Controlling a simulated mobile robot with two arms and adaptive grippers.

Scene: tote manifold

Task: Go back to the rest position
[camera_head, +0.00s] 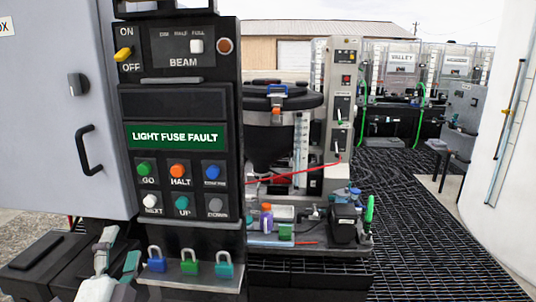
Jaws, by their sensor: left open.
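My left gripper (119,250) shows at the lower left, with a pale body and teal fingertips. It is open, and I see nothing between its fingers. It is in front of the lower left part of a black control panel (180,103), left of the padlocks. My right gripper is not in view.
Blue, green and teal padlocks (193,264) hang on a ledge under the panel. A grey cabinet (60,150) with a black handle stands at left. A tray of small items (262,240) lies right of the panel. Dark grating (430,235) is clear at right.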

